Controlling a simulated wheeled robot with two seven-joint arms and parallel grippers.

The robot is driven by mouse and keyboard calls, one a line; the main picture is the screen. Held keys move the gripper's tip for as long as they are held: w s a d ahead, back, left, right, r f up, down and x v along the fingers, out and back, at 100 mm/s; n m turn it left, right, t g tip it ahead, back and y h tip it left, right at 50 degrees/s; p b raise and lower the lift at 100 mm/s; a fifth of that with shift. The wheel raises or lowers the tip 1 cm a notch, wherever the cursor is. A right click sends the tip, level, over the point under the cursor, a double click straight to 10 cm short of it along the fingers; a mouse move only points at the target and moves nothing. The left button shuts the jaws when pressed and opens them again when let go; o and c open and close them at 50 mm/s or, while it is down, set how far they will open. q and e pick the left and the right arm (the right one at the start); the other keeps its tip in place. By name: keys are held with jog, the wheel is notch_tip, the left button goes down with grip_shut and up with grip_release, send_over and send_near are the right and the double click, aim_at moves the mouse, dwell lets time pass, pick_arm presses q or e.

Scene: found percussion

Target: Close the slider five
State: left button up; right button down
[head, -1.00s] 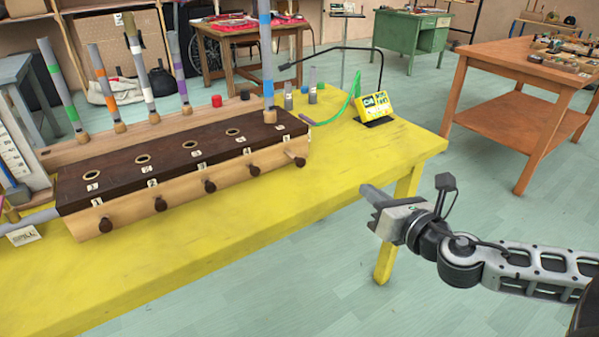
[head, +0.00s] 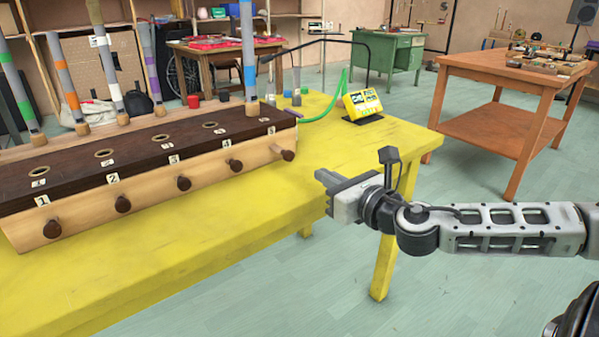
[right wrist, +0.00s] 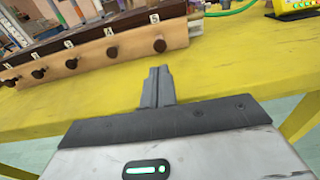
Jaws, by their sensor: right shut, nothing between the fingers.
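The long wooden box with a dark top (head: 135,158) stands on the yellow table. Slider five's knob (head: 288,155) is at the right end of its front, near the label 5, and stands out on a short pale rod. It also shows in the right wrist view (right wrist: 159,45), ahead of the fingers. My right gripper (head: 322,177) is shut and empty, to the right of this knob and apart from it. Its closed fingers (right wrist: 158,75) point towards the box front in the wrist view. My left gripper is not in view.
Knob four (head: 236,165) and the other knobs line the box front to the left. A yellow device (head: 362,103) with a green cable sits at the table's far right. The yellow table (head: 190,250) is bare before the box.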

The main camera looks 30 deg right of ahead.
aim_at(291, 157)
jog(key=w, duration=0.2)
jog(key=shift+w+a, duration=0.1)
jog(key=shift+w, duration=0.2)
jog(key=w, duration=0.5)
jog(key=shift+a+f, duration=0.1)
jog(key=shift+f, duration=0.05)
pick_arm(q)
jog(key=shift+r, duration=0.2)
pick_arm(e)
jog(key=shift+w+f, duration=0.1)
jog(key=shift+w, duration=0.55)
